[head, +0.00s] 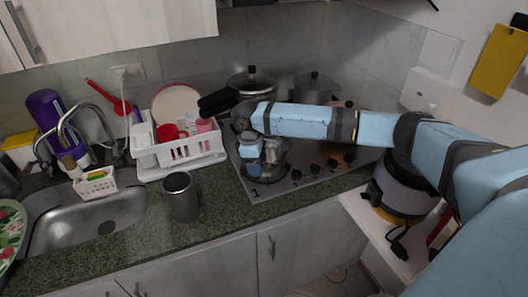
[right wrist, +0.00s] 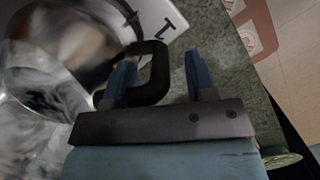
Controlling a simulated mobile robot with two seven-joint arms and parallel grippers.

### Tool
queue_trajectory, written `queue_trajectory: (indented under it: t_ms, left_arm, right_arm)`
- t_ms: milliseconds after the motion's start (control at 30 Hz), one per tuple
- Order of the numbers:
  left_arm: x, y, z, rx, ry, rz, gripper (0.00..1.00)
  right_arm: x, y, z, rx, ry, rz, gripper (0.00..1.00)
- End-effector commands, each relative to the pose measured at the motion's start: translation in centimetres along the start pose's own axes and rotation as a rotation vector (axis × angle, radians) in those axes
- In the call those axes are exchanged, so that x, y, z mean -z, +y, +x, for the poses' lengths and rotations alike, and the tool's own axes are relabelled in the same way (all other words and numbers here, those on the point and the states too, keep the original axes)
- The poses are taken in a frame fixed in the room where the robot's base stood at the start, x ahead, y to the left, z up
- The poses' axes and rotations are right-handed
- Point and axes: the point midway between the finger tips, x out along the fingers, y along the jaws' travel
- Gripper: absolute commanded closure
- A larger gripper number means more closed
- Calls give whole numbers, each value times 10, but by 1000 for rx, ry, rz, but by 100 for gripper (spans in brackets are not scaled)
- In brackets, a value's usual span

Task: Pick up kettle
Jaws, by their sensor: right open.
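The kettle (head: 268,172) stands on the stovetop near its front left, partly hidden by my right gripper (head: 258,155). In the right wrist view, its shiny metal body (right wrist: 62,55) fills the left side, and its black looped handle (right wrist: 157,70) reaches between the two blue fingers. My right gripper (right wrist: 160,78) is open, with one finger on each side of the handle's outer bar. A gap shows between the handle and the right-hand finger. Contact with the left-hand finger cannot be told. My left gripper is not in view.
The stovetop (head: 315,174) has knobs and several pots behind the kettle. A white dish rack (head: 185,158) stands to the left, and a grey cup (head: 181,197) stands on the front counter. The sink (head: 90,215) is further left. A grey-black appliance (head: 405,187) sits at the right.

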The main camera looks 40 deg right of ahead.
Motion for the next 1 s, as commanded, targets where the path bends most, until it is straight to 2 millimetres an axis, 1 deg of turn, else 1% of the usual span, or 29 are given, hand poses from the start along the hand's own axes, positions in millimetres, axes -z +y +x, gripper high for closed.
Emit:
queue_trajectory:
  t_ms: [133, 167, 200, 267, 300, 367, 400, 1000]
  left_arm:
    - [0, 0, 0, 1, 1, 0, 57]
    - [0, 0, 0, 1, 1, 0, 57]
    - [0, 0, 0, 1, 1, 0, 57]
    - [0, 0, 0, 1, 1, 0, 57]
    - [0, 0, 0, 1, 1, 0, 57]
    - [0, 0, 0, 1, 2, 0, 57]
    - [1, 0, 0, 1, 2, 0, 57]
    - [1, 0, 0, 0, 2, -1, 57]
  right_arm:
    - [0, 0, 0, 0, 0, 0, 49]
    - [0, 0, 0, 0, 0, 0, 51]
    - [0, 0, 0, 0, 0, 0, 61]
    - [0, 0, 0, 0, 0, 0, 74]
    - [0, 0, 0, 0, 0, 0, 84]
    - [0, 0, 0, 0, 0, 0, 97]
    - [0, 0, 0, 0, 0, 0, 100]
    - [0, 1, -5, -3, 3, 1, 100]
